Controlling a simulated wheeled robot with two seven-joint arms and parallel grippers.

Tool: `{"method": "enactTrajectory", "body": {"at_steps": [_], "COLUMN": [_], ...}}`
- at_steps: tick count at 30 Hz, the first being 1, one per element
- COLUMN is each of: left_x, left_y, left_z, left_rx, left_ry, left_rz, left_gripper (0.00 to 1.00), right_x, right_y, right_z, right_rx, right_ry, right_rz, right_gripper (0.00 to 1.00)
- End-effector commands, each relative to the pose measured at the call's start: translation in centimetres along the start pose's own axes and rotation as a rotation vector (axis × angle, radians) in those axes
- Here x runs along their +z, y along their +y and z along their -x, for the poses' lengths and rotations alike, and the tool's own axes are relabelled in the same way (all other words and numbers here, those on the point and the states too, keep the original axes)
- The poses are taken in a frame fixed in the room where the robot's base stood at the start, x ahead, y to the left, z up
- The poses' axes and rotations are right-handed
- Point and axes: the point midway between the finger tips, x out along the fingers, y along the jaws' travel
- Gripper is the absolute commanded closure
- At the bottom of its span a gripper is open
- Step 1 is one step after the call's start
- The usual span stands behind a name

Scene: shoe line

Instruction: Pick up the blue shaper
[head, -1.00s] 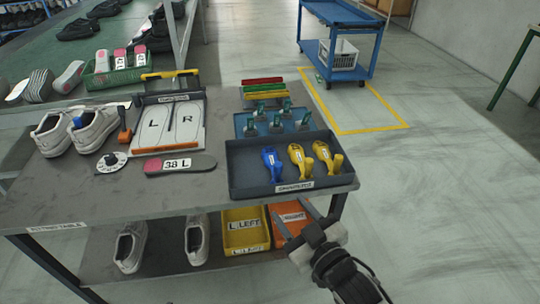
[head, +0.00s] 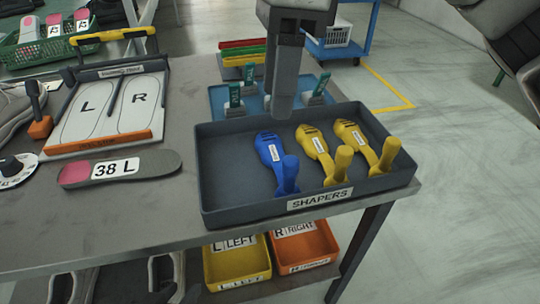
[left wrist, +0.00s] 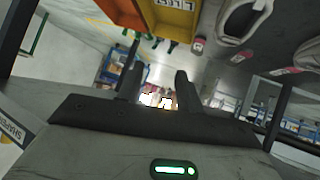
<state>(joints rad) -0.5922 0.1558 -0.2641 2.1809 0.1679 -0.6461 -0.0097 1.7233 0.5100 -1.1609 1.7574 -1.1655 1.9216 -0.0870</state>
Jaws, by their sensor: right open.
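The blue shaper (head: 270,150) lies in the dark shapers tray (head: 225,215), left of two yellow shapers (head: 315,145) (head: 352,138), its handle standing up toward the tray's front.
A blue rack with green-topped pieces (head: 236,95) stands behind the tray. A 38 L insole (head: 120,168) and a sizing board (head: 110,105) lie to the left. Yellow (head: 238,262) and orange (head: 302,247) bins sit on the shelf below. Bare tabletop separates insole and tray.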

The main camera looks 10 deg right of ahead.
Motion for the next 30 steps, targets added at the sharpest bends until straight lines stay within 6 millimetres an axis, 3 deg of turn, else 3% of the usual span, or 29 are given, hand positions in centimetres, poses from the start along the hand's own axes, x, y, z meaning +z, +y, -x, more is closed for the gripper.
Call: {"method": "enactTrajectory", "body": {"at_steps": [5,13,18,30], "left_x": [0.8,2.5,1.6,1.2], "left_y": [0.1,0.1,0.5,0.7], "left_z": [-0.7,-2.6,-2.3,-2.3], "left_rx": [0.011,0.034,0.044,0.05], "left_ry": [-0.006,-0.029,0.021,0.057], "left_rz": [0.003,0.002,-0.003,-0.003], "left_gripper": [0.64,0.64,0.64,0.64], "right_x": [-2.2,-2.9,-3.3,-3.6], "right_y": [-0.9,-1.4,-1.7,-2.0], "right_z": [0.6,-4.7,-7.7,-10.7], "right_rx": [-0.101,-0.1,-0.103,-0.103], "right_ry": [0.105,0.11,0.109,0.108], "right_rz": [-0.033,-0.034,-0.033,-0.034], "right_gripper": [0.52,0.52,0.52,0.52]}}
